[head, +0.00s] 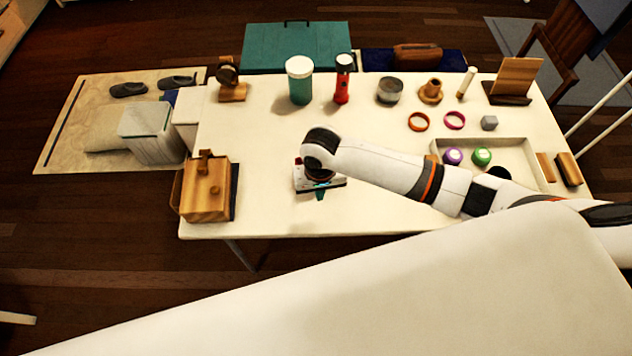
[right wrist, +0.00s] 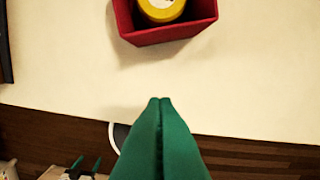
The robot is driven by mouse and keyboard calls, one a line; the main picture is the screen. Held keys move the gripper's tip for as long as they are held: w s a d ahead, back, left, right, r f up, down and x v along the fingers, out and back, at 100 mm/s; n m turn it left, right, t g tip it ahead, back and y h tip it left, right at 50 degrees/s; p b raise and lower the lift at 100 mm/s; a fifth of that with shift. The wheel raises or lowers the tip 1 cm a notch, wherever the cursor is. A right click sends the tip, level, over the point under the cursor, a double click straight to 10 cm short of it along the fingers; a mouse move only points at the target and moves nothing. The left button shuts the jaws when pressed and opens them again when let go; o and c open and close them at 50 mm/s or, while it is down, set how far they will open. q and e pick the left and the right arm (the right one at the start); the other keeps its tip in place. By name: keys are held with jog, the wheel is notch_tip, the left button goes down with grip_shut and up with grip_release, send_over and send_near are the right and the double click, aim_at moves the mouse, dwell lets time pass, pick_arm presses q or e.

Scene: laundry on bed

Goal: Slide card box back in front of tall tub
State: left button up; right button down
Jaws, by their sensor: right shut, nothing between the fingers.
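The tall tub (head: 299,80), teal with a white lid, stands upright at the back of the table, left of its middle. My right gripper (head: 320,196) is shut and empty, low over the front of the table. Its green fingertips (right wrist: 160,100) meet in the right wrist view. Ahead of them, apart, is a red open box (right wrist: 165,30) holding a yellow round thing; I take it for the card box. My arm seems to hide it in the head view. Two separate green fingertips (right wrist: 86,164), seemingly my left gripper, show small at lower left in the right wrist view.
A red torch (head: 343,80) stands right of the tub. A wooden box (head: 205,190) sits at the front left corner. A white tray (head: 520,146) with purple and green round things lies at the right. Table between tub and arm is clear. The front edge is close.

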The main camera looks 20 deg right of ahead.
jog(key=f, duration=0.4)
jog(key=shift+w, duration=0.2)
jog(key=shift+w+d+f+p, duration=0.1)
jog(key=shift+w+f+p, duration=0.05)
jog(key=shift+w, duration=0.45)
jog(key=shift+w+f+p, duration=0.1)
jog(key=shift+w+p, duration=0.05)
jog(key=shift+w, duration=0.8)
jog(key=shift+w+d, duration=0.1)
jog(key=shift+w, duration=0.4)
pick_arm(q)
jog(key=shift+w+r, duration=0.45)
jog(key=shift+w, duration=0.4)
pick_arm(e)
jog(key=shift+f, duration=0.1)
pick_arm(q)
jog(key=shift+s, duration=0.15)
